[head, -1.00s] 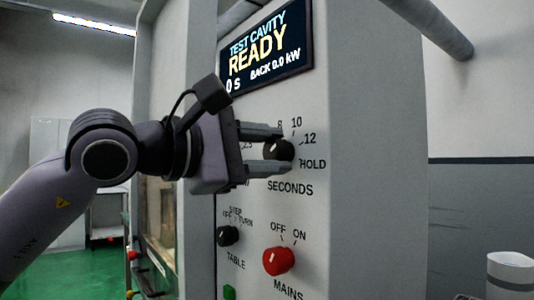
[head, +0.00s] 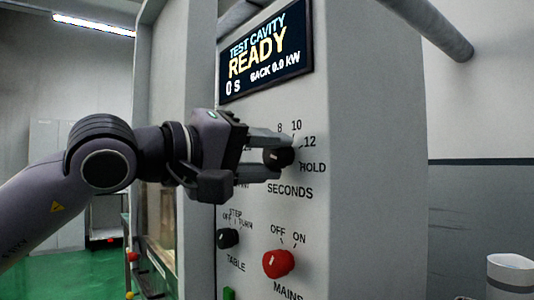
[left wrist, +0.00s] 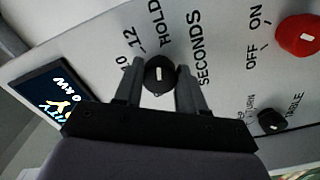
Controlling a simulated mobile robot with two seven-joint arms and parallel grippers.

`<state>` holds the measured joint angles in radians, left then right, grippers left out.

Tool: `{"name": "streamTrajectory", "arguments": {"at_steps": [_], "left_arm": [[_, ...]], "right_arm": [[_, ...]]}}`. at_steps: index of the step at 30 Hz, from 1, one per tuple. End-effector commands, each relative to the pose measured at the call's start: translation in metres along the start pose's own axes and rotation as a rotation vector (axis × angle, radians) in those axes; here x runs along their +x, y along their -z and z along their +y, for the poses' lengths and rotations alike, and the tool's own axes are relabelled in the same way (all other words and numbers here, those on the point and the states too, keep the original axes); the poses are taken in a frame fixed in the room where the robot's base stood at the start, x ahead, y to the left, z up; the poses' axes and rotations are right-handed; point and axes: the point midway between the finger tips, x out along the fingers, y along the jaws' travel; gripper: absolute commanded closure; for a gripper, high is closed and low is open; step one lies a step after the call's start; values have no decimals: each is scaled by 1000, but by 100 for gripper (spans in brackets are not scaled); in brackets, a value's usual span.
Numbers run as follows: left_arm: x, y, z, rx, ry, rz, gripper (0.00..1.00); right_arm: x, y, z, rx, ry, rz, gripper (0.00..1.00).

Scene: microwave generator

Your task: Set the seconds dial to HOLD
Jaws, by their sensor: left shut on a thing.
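The seconds dial (head: 279,157) is a black round knob on the grey front panel, with 8, 10, 12 and HOLD printed around its upper right side. My left gripper (head: 281,155) is shut on the dial, one finger above it and one below in the head view. In the left wrist view the dial (left wrist: 160,75) sits between the two fingers, and its short white mark runs roughly up and down the picture. The HOLD label (left wrist: 148,22) is beyond the dial there. I cannot tell exactly which label the mark meets. The gripper hides the labels left of the dial. My right gripper is not in view.
The display (head: 266,52) above reads READY and 0 S. Below are the black table knob (head: 228,238) and the red mains knob (head: 279,263). A white cylinder (head: 511,274) stands at the lower right. The panel right of the dial is clear.

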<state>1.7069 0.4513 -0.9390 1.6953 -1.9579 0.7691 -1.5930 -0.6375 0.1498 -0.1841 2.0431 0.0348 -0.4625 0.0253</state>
Motion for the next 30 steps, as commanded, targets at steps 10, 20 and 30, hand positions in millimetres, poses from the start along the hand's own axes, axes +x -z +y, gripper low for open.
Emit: {"name": "streamTrajectory", "arguments": {"at_steps": [10, 20, 30], "left_arm": [[0, -1, 0, 116, 0, -2, 91], [0, -1, -1, 131, 1, -2, 91], [0, -1, -1, 129, 1, -1, 34]], "right_arm": [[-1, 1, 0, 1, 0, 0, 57], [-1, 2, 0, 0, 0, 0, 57], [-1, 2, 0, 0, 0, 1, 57]]}}
